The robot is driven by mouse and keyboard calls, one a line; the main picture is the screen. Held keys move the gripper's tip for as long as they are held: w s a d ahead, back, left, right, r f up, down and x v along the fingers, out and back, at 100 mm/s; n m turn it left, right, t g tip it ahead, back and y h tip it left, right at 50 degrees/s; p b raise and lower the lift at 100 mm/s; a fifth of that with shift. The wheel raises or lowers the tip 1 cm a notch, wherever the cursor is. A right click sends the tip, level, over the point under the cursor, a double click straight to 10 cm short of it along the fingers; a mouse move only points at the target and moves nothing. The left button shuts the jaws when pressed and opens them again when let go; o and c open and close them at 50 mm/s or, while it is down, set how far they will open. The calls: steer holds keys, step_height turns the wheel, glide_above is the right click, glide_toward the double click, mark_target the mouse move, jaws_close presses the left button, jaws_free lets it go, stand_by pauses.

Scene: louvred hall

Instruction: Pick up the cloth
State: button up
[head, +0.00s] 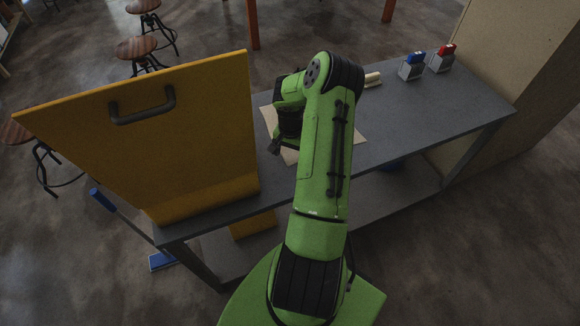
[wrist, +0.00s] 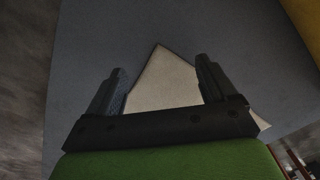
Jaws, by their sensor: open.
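The cloth (head: 345,128) is a flat beige sheet lying on the grey table (head: 430,110), partly hidden behind my green arm in the head view. In the wrist view the cloth (wrist: 165,82) shows between and beyond my two dark fingers, with one corner pointing away. My gripper (wrist: 160,85) is open, its fingers apart with nothing held between them. In the head view my gripper (head: 276,148) hangs over the left part of the cloth. I cannot tell how high above the cloth the fingertips are.
A large yellow panel (head: 150,140) with a dark handle stands at the table's left end, close to my gripper. A pale object (head: 372,79) lies behind my arm. Blue-topped (head: 413,66) and red-topped (head: 443,58) grey items stand at the back right. The table's right part is clear.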

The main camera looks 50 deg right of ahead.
step_height(320, 180, down, 2)
steer(key=shift+f+b, duration=0.1)
steer(key=shift+b, duration=0.4)
steer(key=shift+a, duration=0.1)
steer(key=shift+c, duration=0.2)
jaws_close()
stand_by(0.3)
step_height(320, 180, up, 12)
steer(key=p, duration=0.8)
steer(key=shift+r, duration=0.2)
step_height(320, 180, up, 36)
steer(key=p, duration=1)
